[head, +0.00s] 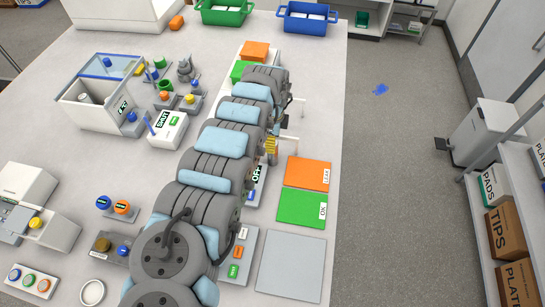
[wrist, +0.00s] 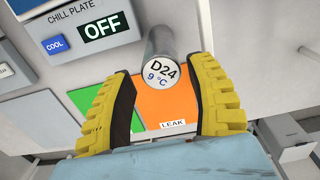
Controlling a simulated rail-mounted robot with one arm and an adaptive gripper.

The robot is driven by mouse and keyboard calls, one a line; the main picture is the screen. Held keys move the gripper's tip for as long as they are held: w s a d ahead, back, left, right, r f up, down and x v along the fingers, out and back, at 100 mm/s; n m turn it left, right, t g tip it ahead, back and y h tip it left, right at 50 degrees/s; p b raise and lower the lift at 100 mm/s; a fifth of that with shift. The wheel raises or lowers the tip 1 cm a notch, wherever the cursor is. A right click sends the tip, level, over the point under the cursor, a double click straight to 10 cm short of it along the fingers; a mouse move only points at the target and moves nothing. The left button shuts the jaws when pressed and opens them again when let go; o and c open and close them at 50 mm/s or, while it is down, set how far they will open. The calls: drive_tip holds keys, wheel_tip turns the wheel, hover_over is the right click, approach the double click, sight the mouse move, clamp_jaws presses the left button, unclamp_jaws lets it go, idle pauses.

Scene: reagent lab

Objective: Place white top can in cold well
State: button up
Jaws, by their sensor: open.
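A grey can with a white top (wrist: 163,68) marked "D24" and "9 °C" shows in the wrist view, its top facing the camera. My gripper (wrist: 163,82) is open, with one yellow finger on each side of the can's top. I see no clear finger contact with it. In the head view, part of my yellow gripper (head: 271,150) shows beside my arm, which hides the can. A chill plate panel (wrist: 92,32) reading "OFF" has a blue "COOL" button. I cannot make out a cold well for certain.
An orange pad (head: 307,174) marked "LEAK", a green pad (head: 302,208) and a bare grey plate (head: 291,265) lie along the bench's right side. A lidded box (head: 97,100) and a "SHUT" panel (head: 168,130) stand left of my arm. My arm covers the middle bench.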

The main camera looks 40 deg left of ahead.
drive_tip(key=shift+w+f+b, duration=0.1)
drive_tip(key=shift+f+b, duration=2.8)
drive_tip(key=shift+f, duration=0.6)
clamp_jaws()
